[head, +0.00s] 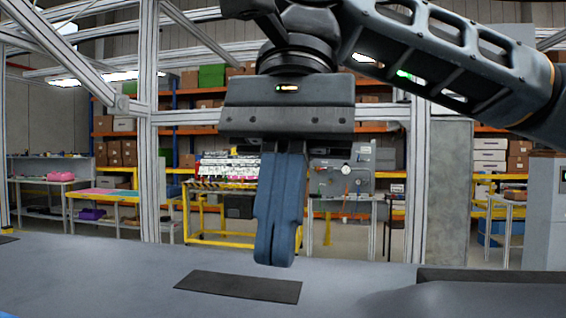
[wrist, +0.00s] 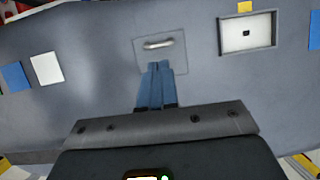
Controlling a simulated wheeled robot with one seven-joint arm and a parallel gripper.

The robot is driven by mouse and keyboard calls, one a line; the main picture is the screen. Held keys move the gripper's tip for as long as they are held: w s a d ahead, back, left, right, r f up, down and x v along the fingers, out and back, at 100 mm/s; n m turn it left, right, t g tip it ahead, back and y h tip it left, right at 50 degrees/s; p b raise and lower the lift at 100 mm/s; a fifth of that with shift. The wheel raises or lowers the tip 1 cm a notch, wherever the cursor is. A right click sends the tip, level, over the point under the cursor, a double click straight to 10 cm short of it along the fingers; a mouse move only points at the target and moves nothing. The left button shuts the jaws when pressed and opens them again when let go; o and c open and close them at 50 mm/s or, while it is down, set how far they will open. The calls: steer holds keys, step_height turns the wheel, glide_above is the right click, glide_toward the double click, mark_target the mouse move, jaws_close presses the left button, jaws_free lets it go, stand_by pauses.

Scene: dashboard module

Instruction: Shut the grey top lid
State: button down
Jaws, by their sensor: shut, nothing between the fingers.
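The dashboard module (head: 120,275) is a grey body along the bottom of the head view; it also fills much of the wrist view (wrist: 95,80). In the wrist view a square grey panel (wrist: 178,62) with a pale bar handle (wrist: 159,43) is set in it, perhaps the grey lid. I cannot tell whether it is open or flush. My gripper (head: 275,262) has its blue fingers together, pointing down, with nothing held. In the wrist view the fingertips (wrist: 159,66) overlap the panel's near part, just short of the handle. Contact cannot be told.
A dark flat rectangle (head: 240,287) lies on the module's top, and a dark strip (head: 490,275) is at the right. The wrist view shows a recessed pale screen (wrist: 248,32) at right, and blue and white patches (wrist: 46,68) at left. Workbenches and shelves stand far behind.

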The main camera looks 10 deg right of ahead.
steer(key=x, duration=0.6)
steer(key=shift+s+a+f, duration=0.1)
steer(key=shift+f, duration=0.2)
steer(key=shift+s+a+f+t+p, duration=0.2)
steer(key=shift+s+t+p, duration=0.4)
steer(key=shift+t, duration=0.1)
steer(key=shift+s+a+f+t+h, duration=0.1)
steer(key=shift+s+f+t+h, duration=0.15)
steer(key=shift+f+t+h, duration=0.3)
steer(key=shift+r, duration=0.1)
